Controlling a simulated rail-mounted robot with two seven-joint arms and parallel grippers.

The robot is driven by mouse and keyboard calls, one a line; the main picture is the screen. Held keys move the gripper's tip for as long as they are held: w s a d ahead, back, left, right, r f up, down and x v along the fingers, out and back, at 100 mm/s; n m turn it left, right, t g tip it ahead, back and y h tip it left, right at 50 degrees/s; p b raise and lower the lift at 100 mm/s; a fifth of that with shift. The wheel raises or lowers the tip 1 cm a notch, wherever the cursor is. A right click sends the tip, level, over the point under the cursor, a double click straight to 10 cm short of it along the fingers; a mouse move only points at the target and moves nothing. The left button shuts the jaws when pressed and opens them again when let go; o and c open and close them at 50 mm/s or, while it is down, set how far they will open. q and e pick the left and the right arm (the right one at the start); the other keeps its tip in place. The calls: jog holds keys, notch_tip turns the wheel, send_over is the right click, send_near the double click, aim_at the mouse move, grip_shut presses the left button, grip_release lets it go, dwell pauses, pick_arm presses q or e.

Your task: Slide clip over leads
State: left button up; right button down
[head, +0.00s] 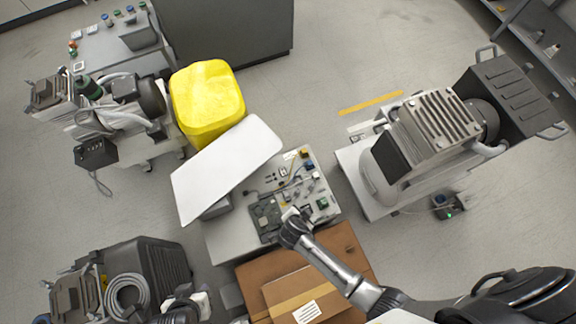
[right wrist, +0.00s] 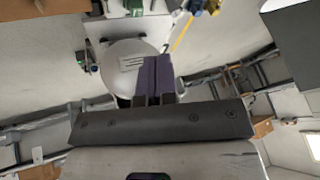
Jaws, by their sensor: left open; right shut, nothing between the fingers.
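A light panel (head: 322,208) on the work table carries small electrical parts, coloured leads (head: 290,184) and a dark circuit board (head: 266,216). The clip is too small to make out.
A tilted white panel (head: 225,170) and a yellow bin (head: 207,98) stand left of the parts. Cardboard boxes (head: 345,250) lie at the near side. A compressor (head: 430,135) stands right, with other machines at left. Open floor (head: 330,60) lies beyond.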

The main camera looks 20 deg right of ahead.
aim_at(289, 198)
pick_arm(q)
notch_tip(289, 198, down, 10)
jog(key=b, duration=0.8)
jog(key=shift+d+f, duration=0.2)
pick_arm(e)
jog(key=w+a+f+m, duration=0.1)
jog(key=a+f, duration=0.1)
jog(key=f, duration=0.5)
jog(key=w+a+f+m+t, duration=0.1)
jog(key=f, duration=0.5)
jog(key=shift+w+a+f+m, duration=0.15)
jog(key=shift+a+f+m, duration=0.25)
pick_arm(q)
jog(key=shift+a, duration=0.1)
pick_arm(e)
jog(key=b+x, duration=0.5)
jog(key=x, duration=0.5)
jog(key=shift+w+d, duration=0.2)
jog(key=shift+w+r, duration=0.1)
jog(key=shift+w, duration=0.95)
jog(key=shift+w+b, duration=0.4)
jog(key=shift+w, duration=0.45)
pick_arm(q)
notch_tip(289, 198, down, 6)
jog(key=shift+r, duration=0.1)
